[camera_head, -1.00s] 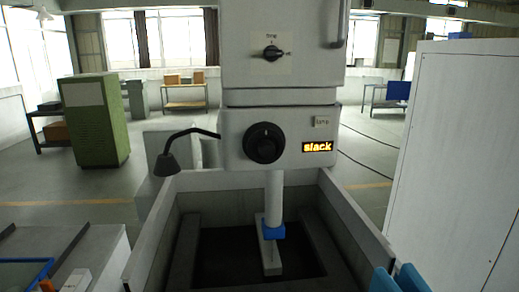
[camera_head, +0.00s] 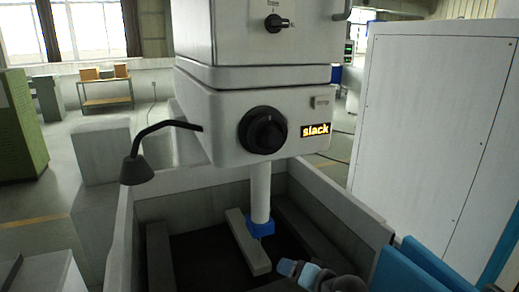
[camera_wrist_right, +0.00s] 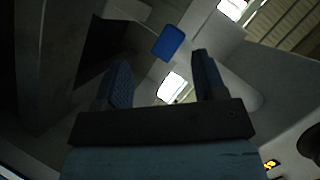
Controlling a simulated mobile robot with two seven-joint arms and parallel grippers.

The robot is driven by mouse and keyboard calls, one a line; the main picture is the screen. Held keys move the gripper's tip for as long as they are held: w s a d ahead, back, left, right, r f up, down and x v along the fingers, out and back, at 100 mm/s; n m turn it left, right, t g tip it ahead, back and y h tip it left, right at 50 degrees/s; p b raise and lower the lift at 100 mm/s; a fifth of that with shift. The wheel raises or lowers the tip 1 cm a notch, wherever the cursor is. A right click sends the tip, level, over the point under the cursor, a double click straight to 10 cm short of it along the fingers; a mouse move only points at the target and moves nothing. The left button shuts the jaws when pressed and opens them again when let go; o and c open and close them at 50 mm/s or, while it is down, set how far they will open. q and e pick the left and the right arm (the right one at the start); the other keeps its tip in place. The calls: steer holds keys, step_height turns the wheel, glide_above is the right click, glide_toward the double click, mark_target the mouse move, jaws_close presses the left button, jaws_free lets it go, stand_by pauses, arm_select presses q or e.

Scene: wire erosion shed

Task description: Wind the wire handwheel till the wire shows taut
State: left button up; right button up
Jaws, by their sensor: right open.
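The black round handwheel (camera_head: 263,130) is on the front of the white machine head (camera_head: 225,120). To its right, the lit display (camera_head: 315,130) reads "slack" in yellow letters. My right gripper (camera_head: 298,270) is low in the tank, below the handwheel and apart from it, right of the blue lower end (camera_head: 260,227) of the white column. In the right wrist view the right gripper's fingers (camera_wrist_right: 160,75) stand apart with nothing held between them. That view shows the blue piece (camera_wrist_right: 168,43) beyond the fingers and part of the display (camera_wrist_right: 271,164) at the lower right. My left gripper is out of view.
The grey tank walls (camera_head: 335,200) surround the space under the head. A pale bar (camera_head: 246,245) lies in the tank. A black lamp (camera_head: 137,170) on a bent arm sticks out left of the handwheel. A tall white cabinet (camera_head: 430,110) stands at right.

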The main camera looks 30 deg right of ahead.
steer(key=d+r+m+t+y+b, duration=0.1)
steer(key=d+r+m+y, duration=0.15)
steer(key=r, duration=0.85)
steer(key=d+r+m+t+y+b, duration=0.1)
steer(key=d+r+y+b, duration=0.15)
steer(key=r, duration=0.85)
steer(key=g+y+p, duration=0.1)
steer(key=y+p, duration=0.2)
steer(key=y, duration=0.1)
glide_toward(278, 140)
steer(key=x, duration=0.8)
steer(key=shift+s+r, duration=0.1)
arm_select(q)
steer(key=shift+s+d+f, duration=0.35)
arm_select(e)
steer(key=shift+w+a, duration=0.45)
steer(key=shift+w, duration=0.1)
steer(key=shift+c, duration=0.5)
steer(key=c, duration=0.8)
